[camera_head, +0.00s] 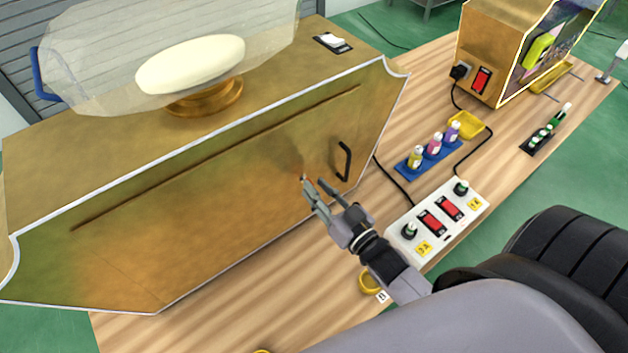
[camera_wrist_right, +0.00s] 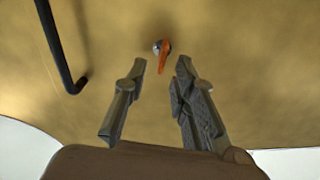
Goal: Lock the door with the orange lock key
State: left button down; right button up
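The door (camera_head: 215,195) is a large brass-coloured panel with a pale edge and a black handle (camera_head: 346,161). It looks closed. In the right wrist view the orange lock key (camera_wrist_right: 162,58) sits in a round silver lock on the door (camera_wrist_right: 245,85), with the handle (camera_wrist_right: 62,52) to its left. My right gripper (camera_head: 313,184) is open in front of the door. In the wrist view its two fingers stand apart, with the key showing between and just beyond the tips, not gripped. In the head view the key is too small to make out clearly. My left gripper is not in view.
A white switch box (camera_head: 437,218) with red switches stands right of my right gripper. A blue rack (camera_head: 428,158) of small bottles and a yellow tray (camera_head: 466,124) lie behind it. Black cables cross the wooden table. A brass machine (camera_head: 490,55) stands at the back right.

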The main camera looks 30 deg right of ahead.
jog(key=shift+w+a, duration=0.2)
jog(key=shift+w, duration=0.8)
grip_shut()
